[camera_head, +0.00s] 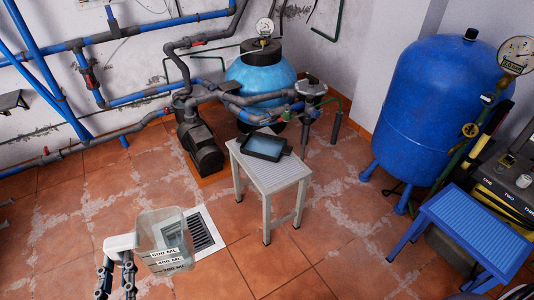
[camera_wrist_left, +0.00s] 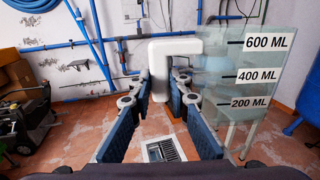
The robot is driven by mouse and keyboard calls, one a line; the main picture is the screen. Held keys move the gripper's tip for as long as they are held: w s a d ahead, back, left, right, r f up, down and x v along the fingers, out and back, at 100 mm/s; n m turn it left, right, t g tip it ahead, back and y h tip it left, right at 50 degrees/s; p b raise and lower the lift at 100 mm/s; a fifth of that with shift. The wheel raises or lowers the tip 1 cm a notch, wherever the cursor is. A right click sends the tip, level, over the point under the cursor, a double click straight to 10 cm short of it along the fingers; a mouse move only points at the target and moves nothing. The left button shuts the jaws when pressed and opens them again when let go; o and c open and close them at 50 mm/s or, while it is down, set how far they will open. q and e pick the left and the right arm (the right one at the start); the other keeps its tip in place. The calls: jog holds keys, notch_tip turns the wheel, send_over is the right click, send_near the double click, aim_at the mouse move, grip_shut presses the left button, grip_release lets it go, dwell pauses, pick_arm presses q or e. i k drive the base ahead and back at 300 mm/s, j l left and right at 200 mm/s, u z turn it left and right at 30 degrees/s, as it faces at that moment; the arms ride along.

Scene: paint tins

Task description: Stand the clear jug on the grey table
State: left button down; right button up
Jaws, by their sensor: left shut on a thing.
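The clear jug (camera_head: 165,232) has black millilitre marks and a white handle (camera_head: 121,243). My left gripper (camera_head: 118,261) is shut on the handle and holds the jug in the air, roughly upright, in front and left of the grey table (camera_head: 286,179). In the left wrist view, the jug (camera_wrist_left: 262,85) is on the right and its handle (camera_wrist_left: 160,50) is between the two finger pads (camera_wrist_left: 160,100). The grey table has a ribbed top and is apart from the jug. My right gripper is not in view.
A dark tray (camera_head: 264,146) takes up the back of the grey table; its front is bare. A pump (camera_head: 200,145) and blue tank (camera_head: 260,75) stand behind. A blue stool (camera_head: 475,230) and large blue tank (camera_head: 430,110) are at the right. A floor grate (camera_head: 202,232) lies near the jug.

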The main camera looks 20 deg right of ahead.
aim_at(278, 179)
jog(key=i+l+u, duration=0.1)
jog(key=l, duration=0.4)
jog(key=i+l+u, duration=0.1)
jog(key=l, duration=0.4)
jog(key=i+l+u, duration=0.15)
jog(key=l, duration=0.4)
jog(key=i+l+u, duration=0.1)
jog(key=l, duration=0.45)
jog(key=i+l, duration=0.15)
jog(key=l, duration=0.15)
jog(key=i+l+u, duration=0.1)
jog(key=i+l, duration=0.25)
jog(key=l, duration=0.25)
